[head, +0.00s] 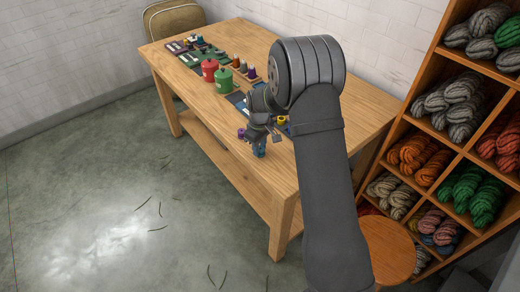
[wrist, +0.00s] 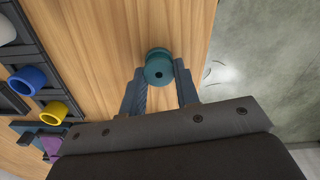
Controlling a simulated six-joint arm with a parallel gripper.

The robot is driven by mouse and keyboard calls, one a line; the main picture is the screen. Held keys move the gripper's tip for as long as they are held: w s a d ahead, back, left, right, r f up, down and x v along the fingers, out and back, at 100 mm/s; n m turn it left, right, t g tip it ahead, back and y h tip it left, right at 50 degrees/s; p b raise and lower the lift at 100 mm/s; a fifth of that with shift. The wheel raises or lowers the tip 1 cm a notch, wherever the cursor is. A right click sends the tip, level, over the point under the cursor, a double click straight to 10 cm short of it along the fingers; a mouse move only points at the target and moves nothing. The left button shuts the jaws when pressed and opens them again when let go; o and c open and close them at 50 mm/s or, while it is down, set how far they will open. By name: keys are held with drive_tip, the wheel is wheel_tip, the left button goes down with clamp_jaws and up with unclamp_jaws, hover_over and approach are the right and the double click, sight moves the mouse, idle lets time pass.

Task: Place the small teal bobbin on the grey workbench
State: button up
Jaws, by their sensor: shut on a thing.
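My gripper (wrist: 160,84) is shut on a small teal bobbin (wrist: 158,66), which sits between the fingertips with its round end and centre hole facing the wrist camera. In the head view, my gripper (head: 260,133) is over the front part of the workbench (head: 255,170), with the teal bobbin (head: 259,149) below it, close to the front edge. The workbench top looks like light brown wood, not grey. I cannot tell whether the bobbin touches the top.
A red canister (head: 209,70) and a green canister (head: 224,79) stand farther back. A yarn shelf (head: 433,128) and round stool (head: 388,247) are at right. Bare wood surrounds the teal bobbin.

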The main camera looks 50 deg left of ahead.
sight(262, 149)
drive_tip(key=shift+r, duration=0.45)
drive_tip(key=r, duration=0.3)
drive_tip(key=shift+w+d+r, duration=0.3)
drive_tip(key=shift+d+r, duration=0.1)
drive_tip(key=w+d+r, duration=0.6)
drive_tip(key=d, duration=0.3)
drive_tip(key=w+d+f+m, duration=0.3)
drive_tip(key=w+d+m, duration=0.3)
drive_tip(key=d, duration=0.5)
drive_tip(key=w+d+f+m, duration=0.4)
drive_tip(key=w+d, duration=0.4)
drive_tip(key=d, duration=0.2)
drive_tip(key=d+f+m, duration=0.2)
drive_tip(key=d+m, duration=0.1)
drive_tip(key=d, duration=0.5)
drive_tip(key=w+d+f+m, duration=0.1)
drive_tip(key=d+m, duration=0.3)
drive_tip(key=d, duration=0.4)
drive_tip(key=w+d+f+m, duration=0.1)
drive_tip(key=d+f+m, duration=0.1)
drive_tip(key=d, duration=0.7)
drive_tip(key=shift+w+f+m, duration=0.15)
drive_tip(key=shift+f+m, duration=0.15)
drive_tip(key=shift+m, duration=0.6)
drive_tip(key=shift+a, duration=0.1)
